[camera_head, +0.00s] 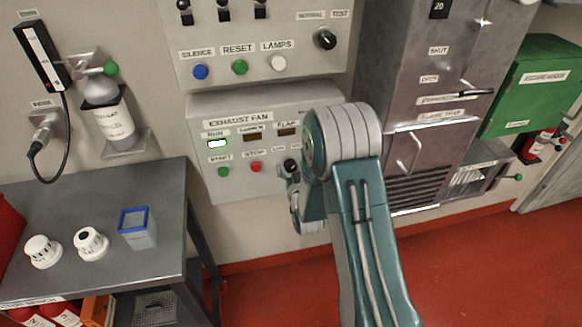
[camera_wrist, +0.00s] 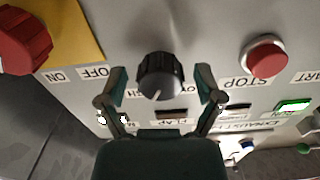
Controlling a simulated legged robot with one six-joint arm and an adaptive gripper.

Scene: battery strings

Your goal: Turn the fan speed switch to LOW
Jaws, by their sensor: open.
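The black fan speed switch (camera_wrist: 160,78) is a ridged knob on the grey panel. Its white mark points down and slightly left in the wrist view, where the lettering is upside down. The labels beside it are partly hidden. My gripper (camera_wrist: 161,73) is open, with one finger on each side of the knob; gaps show between fingers and knob. In the head view the knob (camera_head: 291,165) shows at the right of the EXHAUST FAN panel (camera_head: 238,185), next to my arm, which hides part of the panel and most of my gripper.
A red STOP button (camera_wrist: 265,57) sits right of the knob in the wrist view. A red knob (camera_wrist: 24,40) on a yellow plate, by ON and OFF labels, is at left. The green START button (camera_head: 223,172) is further along. A metal bench (camera_head: 95,200) stands at left.

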